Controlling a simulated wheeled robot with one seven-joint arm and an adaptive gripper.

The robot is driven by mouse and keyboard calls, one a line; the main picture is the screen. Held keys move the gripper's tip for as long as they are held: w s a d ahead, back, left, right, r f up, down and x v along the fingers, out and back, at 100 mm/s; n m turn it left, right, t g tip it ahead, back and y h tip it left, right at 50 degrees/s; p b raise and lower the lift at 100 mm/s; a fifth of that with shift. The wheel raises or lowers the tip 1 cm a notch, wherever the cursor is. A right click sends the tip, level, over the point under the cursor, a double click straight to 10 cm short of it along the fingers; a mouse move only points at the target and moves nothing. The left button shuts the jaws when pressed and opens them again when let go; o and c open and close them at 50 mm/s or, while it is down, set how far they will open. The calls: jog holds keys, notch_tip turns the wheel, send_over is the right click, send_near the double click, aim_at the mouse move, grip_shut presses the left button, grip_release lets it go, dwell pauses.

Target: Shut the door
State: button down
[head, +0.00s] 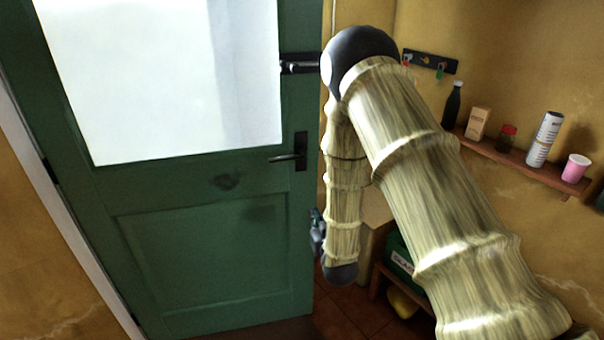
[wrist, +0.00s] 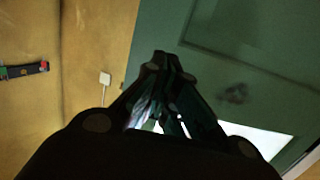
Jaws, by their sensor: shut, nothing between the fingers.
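The green door (head: 210,255) with a pale glass pane (head: 180,80) fills the left of the head view. Its dark lever handle (head: 290,155) is at its right edge, with a dark fitting (head: 300,64) higher up. The door stands at an angle to the wall; how far it is open I cannot tell. My gripper (head: 316,232) is small and partly hidden by my arm, close to the door's right edge, below the handle. In the wrist view my gripper (wrist: 163,62) is shut and empty, and the door (wrist: 245,50) is behind it. Contact with the door cannot be told.
A wall shelf (head: 520,160) at the right holds a dark bottle (head: 453,105), a box (head: 478,122), a jar (head: 506,137), a can (head: 544,138) and a pink cup (head: 576,168). A hook rail (head: 430,61) hangs above. A green crate (head: 398,256) stands low behind my arm.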

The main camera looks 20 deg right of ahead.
notch_tip(320, 180, up, 4)
jog(key=w+r+t, duration=0.1)
jog(key=w, duration=0.1)
jog(key=p, duration=0.5)
send_near(300, 171)
jog(key=shift+t, duration=0.3)
jog(key=w, duration=0.6)
jog(key=shift+w+f, duration=0.25)
jog(key=shift+w, duration=0.3)
